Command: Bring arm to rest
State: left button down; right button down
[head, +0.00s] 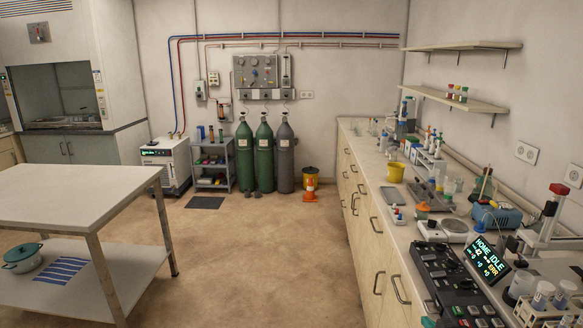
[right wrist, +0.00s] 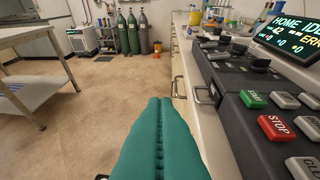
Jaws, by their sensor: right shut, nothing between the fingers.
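My right gripper (right wrist: 160,103) shows in the right wrist view as two teal fingers pressed together, with nothing between them. It points forward along the front of the right-hand bench, beside the drawer handles and left of the black control panel (right wrist: 245,75). No contact with the bench shows. In the head view the panel (head: 455,283) lies on the bench at the lower right, and I cannot make out the gripper clearly there. My left gripper is in neither view.
The bench (head: 400,205) is crowded with glassware and instruments; its drawer handles stick out. A display (head: 488,257) reads "HOME IDLE" and "ERR". A table (head: 75,190) stands at left, with a pot (head: 22,258) on its lower shelf. The floor (head: 260,260) between is clear.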

jog(key=s+a+f+n+g, duration=0.1)
jog(key=s+a+f+g, duration=0.25)
jog(key=s, duration=0.85)
jog(key=s+a+f+g, duration=0.2)
jog(key=s+a+g, duration=0.15)
jog(key=s, duration=0.75)
jog(key=s+a+f+n+g, duration=0.1)
jog(key=s+a+f+g, duration=0.3)
jog(key=s, duration=0.8)
notch_tip(320, 180, down, 24)
jog(key=s, duration=0.1)
jog(key=s+d+f+g, duration=0.1)
jog(key=s+d+f, duration=0.1)
jog(key=s+f, duration=1.3)
jog(key=shift+s+f, duration=0.35)
jog(key=shift+s, duration=0.3)
